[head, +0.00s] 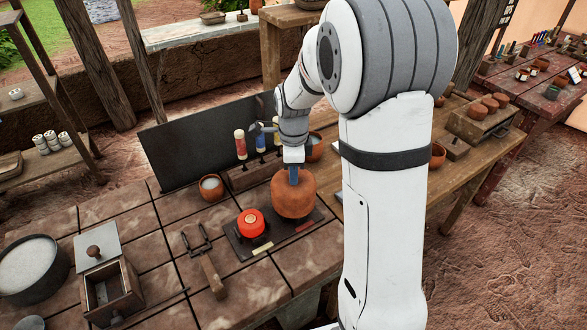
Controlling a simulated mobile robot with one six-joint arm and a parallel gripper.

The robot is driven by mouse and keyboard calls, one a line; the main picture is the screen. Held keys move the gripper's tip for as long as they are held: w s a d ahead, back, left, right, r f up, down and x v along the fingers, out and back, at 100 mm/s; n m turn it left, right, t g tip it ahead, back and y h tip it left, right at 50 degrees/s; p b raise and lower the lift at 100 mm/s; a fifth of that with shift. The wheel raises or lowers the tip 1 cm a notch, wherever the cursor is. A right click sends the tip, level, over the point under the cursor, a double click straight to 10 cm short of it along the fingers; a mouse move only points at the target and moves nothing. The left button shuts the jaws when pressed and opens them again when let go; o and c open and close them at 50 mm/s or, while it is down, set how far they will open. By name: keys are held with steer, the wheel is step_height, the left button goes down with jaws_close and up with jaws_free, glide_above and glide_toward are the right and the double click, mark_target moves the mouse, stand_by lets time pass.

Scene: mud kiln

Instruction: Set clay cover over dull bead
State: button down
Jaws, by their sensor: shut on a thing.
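The clay cover (293,198) is a brown, rounded dome at the right side of a dark plate (279,240) on the tiled bench. My gripper (294,174) points down and is shut on the top of the cover. I cannot tell whether the cover's rim rests on the plate or hangs just above it. A glowing orange-red bead (251,222) sits uncovered on the plate's left side. No dull bead shows; the cover hides the spot behind and under it. A yellow and a red strip mark the plate's front edge.
Tongs (206,270) lie left of the plate. A small bowl of white powder (211,187) and a rack of coloured tubes (240,144) stand behind. An open wooden box (108,292) and a large pan (33,268) are at the left. My arm blocks the bench's right part.

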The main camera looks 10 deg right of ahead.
steer(key=shift+f+b, duration=1.75)
steer(key=shift+f, duration=0.8)
steer(key=c, duration=1.1)
jaws_free()
steer(key=shift+r, duration=0.1)
step_height(320, 180, up, 8)
steer(key=shift+f, duration=0.2)
steer(key=shift+s+r+n, duration=0.3)
steer(key=shift+r, duration=0.05)
steer(key=s+r+n+t, duration=0.1)
steer(key=s+n, duration=0.5)
steer(key=s, duration=0.1)
steer(key=s+r+n, duration=0.1)
steer(key=s+n, duration=0.5)
steer(key=n, duration=0.1)
steer(key=s+r+n+t, duration=0.1)
steer(key=s+n, duration=0.5)
steer(key=s, duration=0.1)
steer(key=shift+s+n+t, duration=0.3)
steer(key=shift+s+n, duration=0.05)
steer(key=shift+n, duration=0.05)
